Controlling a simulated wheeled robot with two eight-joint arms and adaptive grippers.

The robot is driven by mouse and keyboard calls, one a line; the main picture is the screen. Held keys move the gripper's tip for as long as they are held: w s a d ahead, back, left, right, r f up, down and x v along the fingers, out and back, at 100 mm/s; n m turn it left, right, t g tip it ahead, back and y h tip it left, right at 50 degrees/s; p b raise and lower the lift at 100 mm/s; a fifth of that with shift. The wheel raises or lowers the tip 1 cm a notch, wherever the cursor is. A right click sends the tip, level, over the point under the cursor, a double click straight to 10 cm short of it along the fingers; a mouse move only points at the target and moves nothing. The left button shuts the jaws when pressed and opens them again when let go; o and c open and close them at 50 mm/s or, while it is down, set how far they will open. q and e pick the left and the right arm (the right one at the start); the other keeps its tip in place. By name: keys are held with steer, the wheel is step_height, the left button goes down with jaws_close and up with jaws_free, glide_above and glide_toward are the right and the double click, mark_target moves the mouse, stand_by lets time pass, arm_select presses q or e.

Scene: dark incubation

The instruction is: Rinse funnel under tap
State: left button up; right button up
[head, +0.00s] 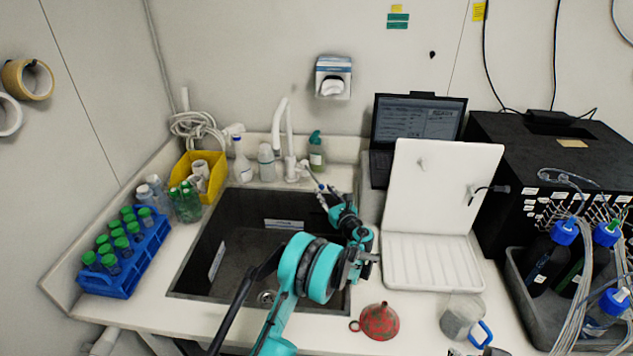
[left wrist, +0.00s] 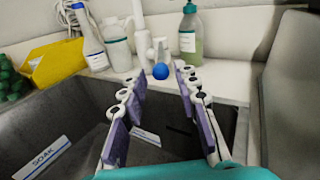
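The red funnel (head: 380,321) rests on the counter in front of the sink, right of my left arm. The white tap (head: 289,140) stands behind the dark sink (head: 205,250); its base also shows in the left wrist view (left wrist: 139,40). My left gripper (head: 319,190) is over the back right part of the sink, pointing at the tap. In the left wrist view its fingers (left wrist: 159,85) are apart and empty. A blue ball-shaped knob (left wrist: 161,71) by the tap shows between the fingertips. A dark shape at the head view's bottom edge may be my right gripper.
A blue rack (head: 125,262) of green-capped tubes and a yellow bin (head: 203,172) stand left of the sink. Bottles stand behind it. A white drying rack (head: 435,262), a clear jug (head: 459,318) and a tray of bottles (head: 520,290) are at right.

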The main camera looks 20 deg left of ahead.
mark_target(316, 179)
arm_select(q)
steer(key=b+x, duration=0.1)
steer(key=x, duration=0.5)
steer(key=shift+w+a+f, duration=0.15)
steer(key=shift+f, duration=0.05)
steer(key=shift+x, duration=0.75)
steer(key=shift+r, duration=0.1)
jaws_close()
